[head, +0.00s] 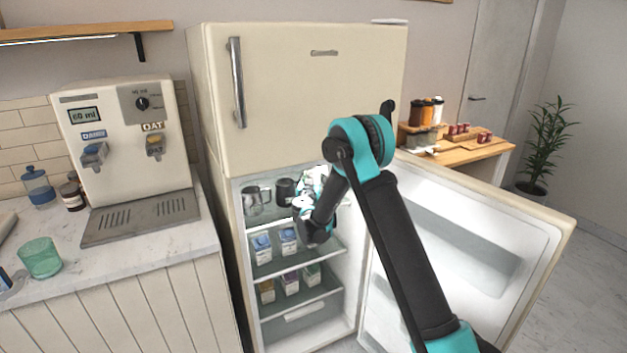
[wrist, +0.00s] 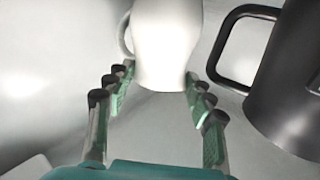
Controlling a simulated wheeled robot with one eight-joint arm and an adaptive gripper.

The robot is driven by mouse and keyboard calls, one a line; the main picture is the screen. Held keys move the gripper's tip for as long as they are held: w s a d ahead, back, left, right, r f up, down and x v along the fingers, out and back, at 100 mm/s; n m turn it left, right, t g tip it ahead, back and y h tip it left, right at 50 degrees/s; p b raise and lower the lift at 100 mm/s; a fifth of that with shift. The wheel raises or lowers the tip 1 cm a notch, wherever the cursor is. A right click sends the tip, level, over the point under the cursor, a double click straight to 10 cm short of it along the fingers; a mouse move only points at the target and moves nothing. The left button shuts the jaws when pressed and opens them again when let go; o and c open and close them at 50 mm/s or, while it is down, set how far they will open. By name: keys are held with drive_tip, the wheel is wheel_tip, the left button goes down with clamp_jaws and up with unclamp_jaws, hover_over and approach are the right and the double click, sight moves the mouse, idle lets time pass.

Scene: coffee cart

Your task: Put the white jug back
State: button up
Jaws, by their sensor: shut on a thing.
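The white jug (wrist: 165,40) is upright between the fingers of my gripper (wrist: 160,73) in the wrist view, its handle to the left. The fingers are shut on its sides, and its top is cut off by the picture's edge. In the head view my gripper (head: 309,196) is inside the open fridge (head: 300,95) at the top shelf. The jug is hard to make out there behind my arm. I cannot tell whether its base touches the shelf.
A dark jug (wrist: 290,95) stands close to the right in the wrist view; it also shows on the top shelf (head: 284,190). A grey, see-through jug (head: 255,200) is left of it. Cartons (head: 262,248) fill lower shelves. The open fridge door (head: 480,240) is at right.

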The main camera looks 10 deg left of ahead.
drive_tip(key=shift+f, duration=0.25)
drive_tip(key=shift+f, duration=0.15)
drive_tip(key=o, duration=1.5)
drive_tip(key=shift+c, duration=0.2)
drive_tip(key=shift+s, duration=0.3)
drive_tip(key=s, duration=1.1)
drive_tip(key=shift+s+a, duration=0.1)
drive_tip(key=shift+s, duration=0.15)
